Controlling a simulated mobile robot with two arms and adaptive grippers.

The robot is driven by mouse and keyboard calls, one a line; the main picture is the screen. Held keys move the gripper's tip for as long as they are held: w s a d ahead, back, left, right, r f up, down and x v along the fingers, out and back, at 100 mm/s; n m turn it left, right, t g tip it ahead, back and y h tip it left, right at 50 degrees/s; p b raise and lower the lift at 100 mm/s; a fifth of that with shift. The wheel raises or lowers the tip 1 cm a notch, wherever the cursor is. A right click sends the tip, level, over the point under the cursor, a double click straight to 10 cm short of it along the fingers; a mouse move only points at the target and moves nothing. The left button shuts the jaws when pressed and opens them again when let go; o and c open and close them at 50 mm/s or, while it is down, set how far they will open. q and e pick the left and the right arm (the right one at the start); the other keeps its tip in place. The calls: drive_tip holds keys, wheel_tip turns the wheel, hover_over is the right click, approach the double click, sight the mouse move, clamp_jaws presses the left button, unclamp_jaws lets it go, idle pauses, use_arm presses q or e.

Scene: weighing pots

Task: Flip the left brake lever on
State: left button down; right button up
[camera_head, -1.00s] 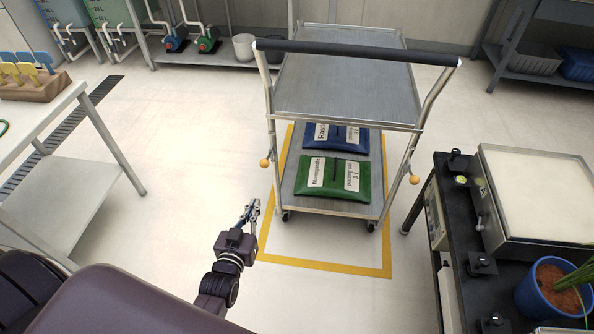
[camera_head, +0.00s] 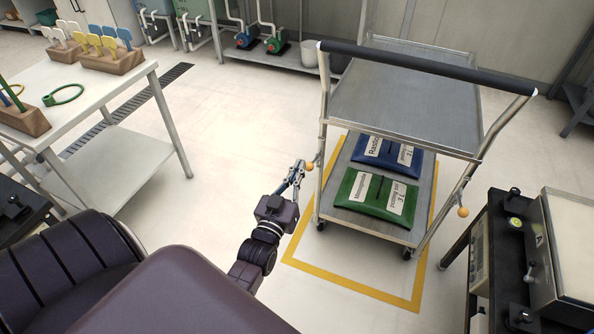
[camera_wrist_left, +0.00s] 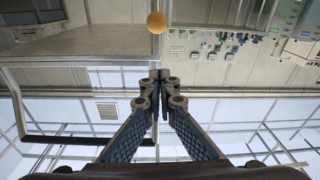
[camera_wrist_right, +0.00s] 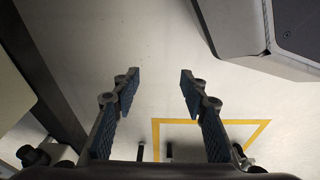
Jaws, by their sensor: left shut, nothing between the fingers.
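The trolley (camera_head: 400,105) stands ahead with its dark push handle (camera_head: 430,68) facing me. The left brake lever (camera_head: 309,166) has an orange ball knob and sits low on the trolley's left post. Its knob also shows in the left wrist view (camera_wrist_left: 156,22), beyond the fingertips with a visible gap in the picture. My left gripper (camera_head: 299,165) is shut and empty, close beside the knob; I cannot tell whether it touches. The right brake lever (camera_head: 463,212) has a similar orange knob on the right post. My right gripper (camera_wrist_right: 160,74) is open and empty.
Green (camera_head: 375,193) and blue (camera_head: 390,153) bags lie on the lower shelf. Yellow floor tape (camera_head: 350,287) surrounds the trolley. A white table (camera_head: 75,115) stands left. A black bench (camera_head: 497,260) with a scale is at right. The floor between table and trolley is clear.

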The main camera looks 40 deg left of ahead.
sight(307, 164)
use_arm(q)
drive_tip(key=x, duration=0.7)
drive_tip(key=shift+b, duration=0.4)
drive_tip(key=f, duration=0.1)
drive_tip(key=s+f, duration=0.1)
drive_tip(key=shift+d+f+b, duration=0.3)
drive_tip(key=shift+f+b, duration=0.05)
drive_tip(key=shift+s+d+f, duration=0.1)
drive_tip(key=shift+s+f, duration=0.1)
drive_tip(key=shift+f, duration=0.45)
use_arm(e)
wheel_tip(307, 164, up, 6)
drive_tip(key=w, duration=0.3)
drive_tip(key=shift+a, duration=0.15)
drive_tip(key=shift+f, duration=0.1)
